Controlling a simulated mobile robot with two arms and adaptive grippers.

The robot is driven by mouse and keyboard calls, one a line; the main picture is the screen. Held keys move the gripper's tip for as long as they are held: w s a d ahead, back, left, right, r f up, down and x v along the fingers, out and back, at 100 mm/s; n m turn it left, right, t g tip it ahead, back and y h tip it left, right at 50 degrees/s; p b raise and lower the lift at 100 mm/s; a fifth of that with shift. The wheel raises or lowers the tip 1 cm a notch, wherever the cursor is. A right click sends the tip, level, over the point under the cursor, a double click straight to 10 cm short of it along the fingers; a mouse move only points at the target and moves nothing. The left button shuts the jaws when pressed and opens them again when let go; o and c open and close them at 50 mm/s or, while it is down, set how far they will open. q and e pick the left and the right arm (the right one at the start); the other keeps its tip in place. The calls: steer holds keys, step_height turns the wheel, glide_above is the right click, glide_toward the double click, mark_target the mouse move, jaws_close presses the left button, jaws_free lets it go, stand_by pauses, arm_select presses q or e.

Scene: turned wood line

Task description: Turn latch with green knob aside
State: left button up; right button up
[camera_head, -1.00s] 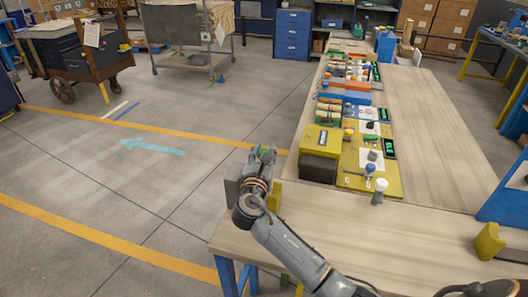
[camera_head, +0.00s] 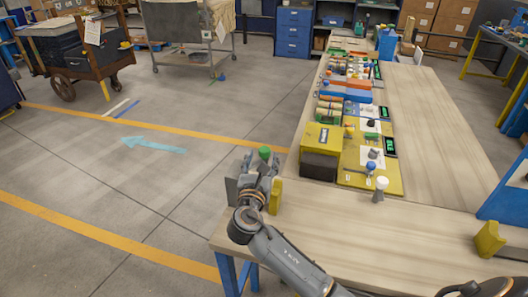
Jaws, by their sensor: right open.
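The green knob (camera_head: 264,153) shows at the far end of my right gripper, just left of the table's left edge. My right gripper (camera_head: 259,165) is open, with its fingers close to the knob; I cannot tell whether they touch it. The latch under the knob is mostly hidden behind my gripper and wrist, so its angle cannot be made out. My left gripper is not in view.
A yellow block (camera_head: 276,196) stands at the table edge right beside my right wrist. A yellow and dark box (camera_head: 321,142) and a yellow board (camera_head: 350,178) with small parts lie farther right. The wooden table's (camera_head: 350,230) near part is largely clear.

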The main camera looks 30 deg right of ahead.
steer(key=v, duration=0.8)
steer(key=shift+d, duration=0.1)
